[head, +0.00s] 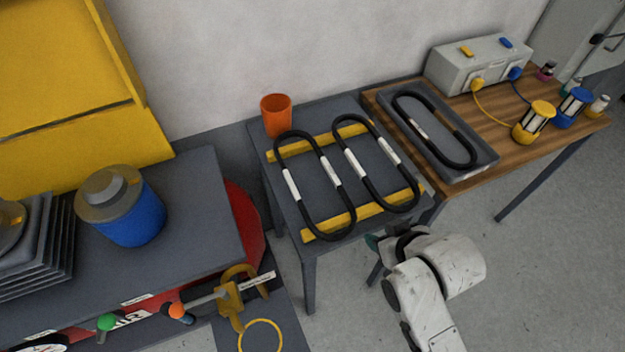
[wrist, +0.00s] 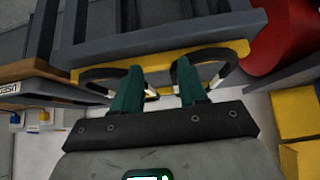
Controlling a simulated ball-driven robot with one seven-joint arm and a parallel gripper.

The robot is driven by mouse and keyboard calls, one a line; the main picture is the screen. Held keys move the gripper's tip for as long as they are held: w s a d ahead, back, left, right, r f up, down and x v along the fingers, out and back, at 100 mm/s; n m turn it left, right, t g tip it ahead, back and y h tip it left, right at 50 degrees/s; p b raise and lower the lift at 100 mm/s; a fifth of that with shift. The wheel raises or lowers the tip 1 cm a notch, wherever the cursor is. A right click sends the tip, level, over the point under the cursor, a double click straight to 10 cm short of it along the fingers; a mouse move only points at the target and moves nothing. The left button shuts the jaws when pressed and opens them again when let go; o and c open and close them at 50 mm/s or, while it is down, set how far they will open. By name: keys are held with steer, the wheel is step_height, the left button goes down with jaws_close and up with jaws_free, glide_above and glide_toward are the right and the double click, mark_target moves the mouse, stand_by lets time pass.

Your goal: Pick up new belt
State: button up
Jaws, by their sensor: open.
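Two black looped belts with white bands lie side by side across yellow bars (head: 342,222) on a small grey table: a left belt (head: 292,185) and a right belt (head: 388,152). A third black belt (head: 466,150) lies in a grey tray (head: 487,163) on the wooden table. My gripper (head: 376,241) is at the front right corner of the grey table, partly hidden by my wrist. In the wrist view, its green fingers (wrist: 158,82) are open with nothing between them. The ends of two belts (wrist: 222,74) show beyond and beside the fingers, over a yellow bar (wrist: 160,62).
An orange cup (head: 276,116) stands at the grey table's back left corner. The wooden table (head: 487,188) is close on the right, with a grey box (head: 478,66) and several small lanterns. A dark bench (head: 190,195) with a blue canister (head: 128,215) is on the left.

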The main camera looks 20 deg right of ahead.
mark_target(338, 183)
steer(key=w+t, duration=0.1)
steer(key=w, duration=0.1)
steer(key=w+t, duration=0.2)
steer(key=w+r+t, duration=0.1)
steer(key=w, duration=0.1)
steer(key=shift+a+t, duration=0.3)
steer(key=shift+a, duration=0.1)
steer(key=shift+w+a+r+t, duration=0.2)
steer(key=shift+w+t, duration=0.25)
steer(key=shift+t, duration=0.15)
steer(key=shift+w, duration=0.25)
steer(key=x, duration=0.5)
steer(key=shift+f+p+x, duration=0.15)
steer(key=shift+p+x, duration=0.1)
steer(key=shift+x, duration=1.1)
steer(key=shift+f+p+x, duration=0.15)
steer(key=shift+p+x, duration=0.1)
steer(key=shift+x, duration=1.1)
steer(key=shift+s, duration=0.15)
steer(key=shift+c, duration=0.3)
jaws_close()
